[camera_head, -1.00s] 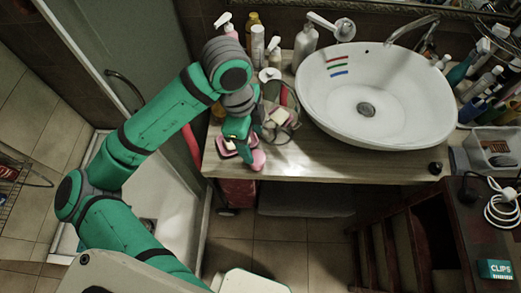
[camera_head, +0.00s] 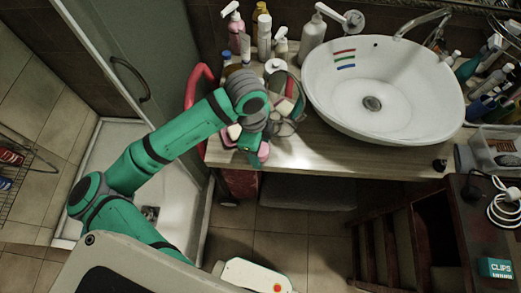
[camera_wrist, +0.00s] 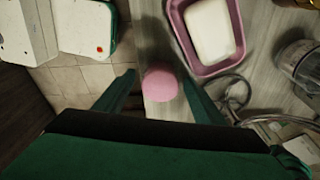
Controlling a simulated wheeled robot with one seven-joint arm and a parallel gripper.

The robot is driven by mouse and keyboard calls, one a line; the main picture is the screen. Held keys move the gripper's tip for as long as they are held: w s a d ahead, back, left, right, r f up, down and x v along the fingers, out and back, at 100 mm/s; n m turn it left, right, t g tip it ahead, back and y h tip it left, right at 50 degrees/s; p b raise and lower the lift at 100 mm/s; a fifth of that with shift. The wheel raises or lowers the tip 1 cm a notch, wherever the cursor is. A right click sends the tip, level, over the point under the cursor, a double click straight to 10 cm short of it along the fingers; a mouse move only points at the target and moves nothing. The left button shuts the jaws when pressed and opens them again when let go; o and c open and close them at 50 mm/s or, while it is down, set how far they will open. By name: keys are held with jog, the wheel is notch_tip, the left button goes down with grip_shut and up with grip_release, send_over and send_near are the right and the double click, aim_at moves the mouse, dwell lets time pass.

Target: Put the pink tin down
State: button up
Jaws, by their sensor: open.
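The pink tin (camera_wrist: 160,84) stands near the front edge of the wooden counter, and in the wrist view it lies between my two fingers. In the head view a bit of the tin (camera_head: 263,152) shows beside my gripper (camera_head: 252,146). My gripper is open, with a finger on either side of the tin. In the wrist view a gap shows between the left finger and the tin; the right finger is closer, and I cannot tell whether it touches.
A pink soap dish (camera_wrist: 178,20) with white soap lies close to the tin. A glass jar (camera_head: 297,118) stands to the right, before the white basin (camera_head: 330,110). Bottles (camera_head: 264,35) line the back. The counter's front (camera_head: 350,160) is clear.

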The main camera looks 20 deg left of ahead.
jog(key=shift+f, duration=0.2)
jog(key=c, duration=1.2)
jog(key=shift+c, duration=0.2)
jog(key=shift+r, duration=0.15)
